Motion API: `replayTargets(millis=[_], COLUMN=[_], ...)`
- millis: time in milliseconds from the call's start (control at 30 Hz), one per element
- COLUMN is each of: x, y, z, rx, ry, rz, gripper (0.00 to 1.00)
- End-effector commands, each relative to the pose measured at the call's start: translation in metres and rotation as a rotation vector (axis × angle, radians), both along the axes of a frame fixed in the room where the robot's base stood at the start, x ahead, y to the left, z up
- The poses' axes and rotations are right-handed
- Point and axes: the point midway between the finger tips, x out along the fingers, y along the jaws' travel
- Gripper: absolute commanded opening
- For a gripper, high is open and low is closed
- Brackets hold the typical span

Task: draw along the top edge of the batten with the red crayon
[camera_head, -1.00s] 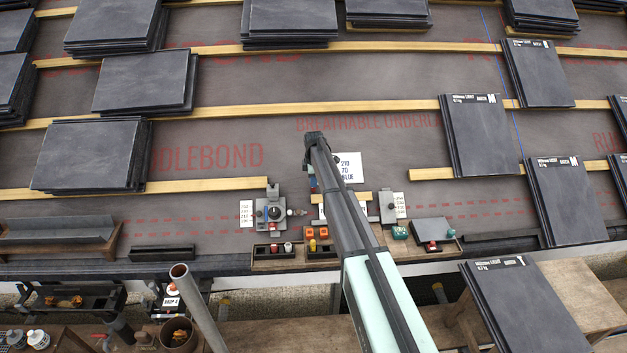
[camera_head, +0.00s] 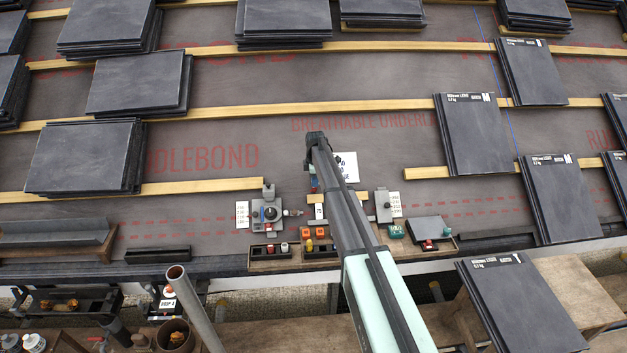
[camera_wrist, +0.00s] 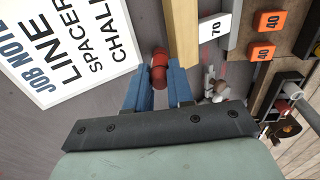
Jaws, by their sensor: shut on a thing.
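The red crayon (camera_wrist: 160,64) is a short, thick red piece between the blue fingertips of my gripper (camera_wrist: 159,76) in the wrist view. My gripper is shut on it. The crayon is beside the left edge of a pale wooden batten (camera_wrist: 184,30), close to its lower part in the picture. I cannot tell if its tip touches the wood. No red line shows on the visible wood. In the head view, my arm covers the middle of this short batten (camera_head: 361,195), and my gripper (camera_head: 313,184) is at its left end, small and partly hidden.
A white job note (camera_wrist: 75,45) lies left of the batten. A white 70 card (camera_wrist: 212,28) and orange 40 blocks (camera_wrist: 270,22) lie to its right. In the head view, a grey clamp-like device (camera_head: 268,213) stands left of my gripper. Slate stacks (camera_head: 480,133) lie on the roof.

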Motion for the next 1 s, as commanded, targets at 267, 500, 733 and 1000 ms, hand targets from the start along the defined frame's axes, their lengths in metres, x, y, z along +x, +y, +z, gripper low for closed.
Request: replayTargets(millis=[267, 500, 733, 1000], x=[0.001, 0.001, 0.0, 0.0], y=[-0.01, -0.013, -0.019, -0.022], z=[0.0, 0.0, 0.001, 0.001], rx=[-0.003, -0.003, -0.002, -0.001], ry=[-0.002, -0.002, -0.002, -0.001], rz=[-0.001, 0.0, 0.0, 0.0], gripper=[0.0, 0.0, 0.0, 0.0])
